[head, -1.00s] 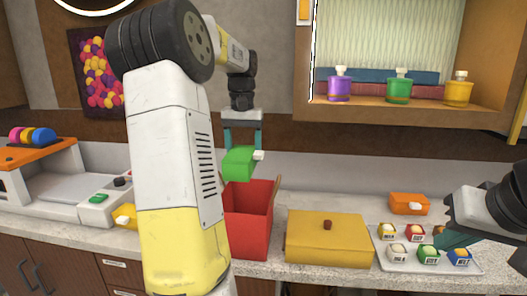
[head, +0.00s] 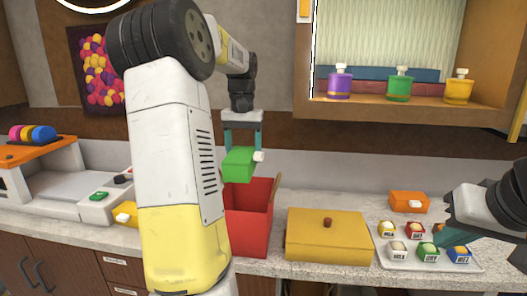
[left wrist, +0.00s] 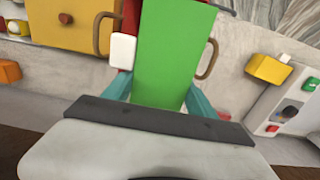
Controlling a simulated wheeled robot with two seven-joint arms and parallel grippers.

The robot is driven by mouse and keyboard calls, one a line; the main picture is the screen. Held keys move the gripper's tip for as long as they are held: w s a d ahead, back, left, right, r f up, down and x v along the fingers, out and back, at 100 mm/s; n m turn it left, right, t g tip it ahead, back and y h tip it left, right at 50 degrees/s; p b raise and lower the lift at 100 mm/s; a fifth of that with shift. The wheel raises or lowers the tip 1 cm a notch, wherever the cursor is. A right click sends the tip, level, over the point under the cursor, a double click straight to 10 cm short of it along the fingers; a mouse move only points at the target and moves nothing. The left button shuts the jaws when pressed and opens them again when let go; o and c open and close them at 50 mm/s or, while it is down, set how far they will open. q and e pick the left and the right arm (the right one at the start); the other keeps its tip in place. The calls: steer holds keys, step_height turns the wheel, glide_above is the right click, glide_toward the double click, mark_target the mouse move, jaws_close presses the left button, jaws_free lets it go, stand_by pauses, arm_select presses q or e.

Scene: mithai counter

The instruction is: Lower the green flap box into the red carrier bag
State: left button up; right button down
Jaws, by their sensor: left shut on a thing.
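The green flap box (head: 239,164) has a white tab on its right side and hangs in my left gripper (head: 241,148), which is shut on it. The box is above the open red carrier bag (head: 250,232), apart from it or just at its rim; I cannot tell which. In the left wrist view the green box (left wrist: 168,50) fills the middle between the teal fingers and hides most of the red bag (left wrist: 130,20), whose brown handles show on both sides. My left arm hides the bag's left part in the head view. My right gripper (head: 445,236) is at the right, over the sweets tray; its fingertips are partly hidden.
A yellow box with a red knob (head: 328,240) stands right of the bag. A white tray (head: 385,262) of several small sweet boxes and an orange box (head: 409,202) are farther right. A scale (head: 75,190) and a yellow box (head: 127,214) stand left. Bottles line the shelf above.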

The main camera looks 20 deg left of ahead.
arm_select(q)
steer(key=shift+f, duration=0.75)
steer(key=shift+f, duration=0.15)
steer(key=shift+f, duration=1.05)
steer(key=shift+f, duration=1.2)
steer(key=shift+f, duration=1.2)
steer(key=shift+f, duration=0.1)
steer(key=shift+f, duration=1.1)
